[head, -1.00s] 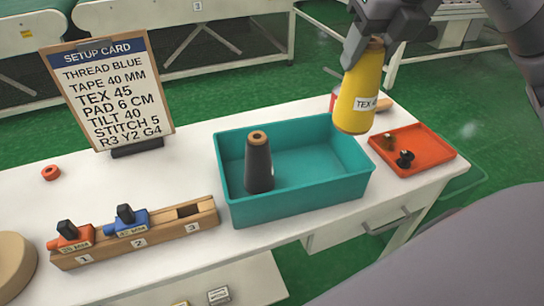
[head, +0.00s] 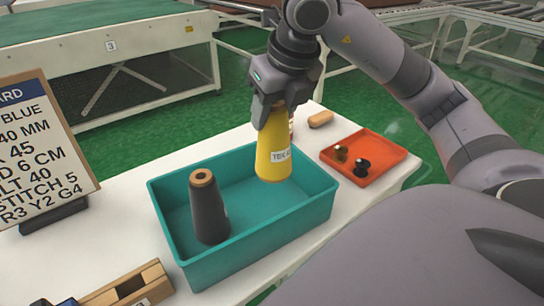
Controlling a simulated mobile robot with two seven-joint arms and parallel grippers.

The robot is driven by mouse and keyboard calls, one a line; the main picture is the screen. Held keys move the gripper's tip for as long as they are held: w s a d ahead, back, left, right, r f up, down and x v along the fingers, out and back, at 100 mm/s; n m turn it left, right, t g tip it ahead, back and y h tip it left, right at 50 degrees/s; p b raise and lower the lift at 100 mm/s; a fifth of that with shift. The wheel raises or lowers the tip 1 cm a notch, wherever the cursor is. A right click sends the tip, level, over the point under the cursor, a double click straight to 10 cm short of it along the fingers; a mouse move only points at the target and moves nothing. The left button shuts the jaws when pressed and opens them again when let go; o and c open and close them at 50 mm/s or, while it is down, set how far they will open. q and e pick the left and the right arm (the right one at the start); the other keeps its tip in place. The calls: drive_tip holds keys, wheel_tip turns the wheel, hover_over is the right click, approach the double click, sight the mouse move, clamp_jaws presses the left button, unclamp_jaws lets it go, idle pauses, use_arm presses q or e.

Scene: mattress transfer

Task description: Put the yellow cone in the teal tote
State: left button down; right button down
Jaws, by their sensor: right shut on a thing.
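The yellow cone (head: 273,150) carries a white label that starts "TEX" and stands upright in the grip of my right gripper (head: 271,112). That gripper points down and is shut on the cone's top. The cone shows in front of the back right part of the teal tote (head: 262,228), its lower end appearing within the tote's opening. I cannot tell whether it touches the tote floor. A dark grey cone (head: 209,212) with a tan top stands in the tote's left part. My left gripper is not in view.
An orange tray (head: 382,165) with small dark and brass parts lies right of the tote. A tan piece (head: 321,119) lies behind it. The setup card (head: 40,150) and a wooden slotted block (head: 128,288) are at left. White table (head: 115,205) is bare between card and tote.

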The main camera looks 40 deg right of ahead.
sight(273, 164)
wheel_tip(273, 164, down, 9)
drive_tip(key=b, duration=0.1)
idle(0.3)
drive_tip(key=shift+f, duration=0.1)
drive_tip(key=shift+f+b, duration=0.1)
drive_tip(key=shift+b, duration=0.3)
drive_tip(key=c, duration=0.5)
unclamp_jaws()
drive_tip(key=shift+c, duration=0.2)
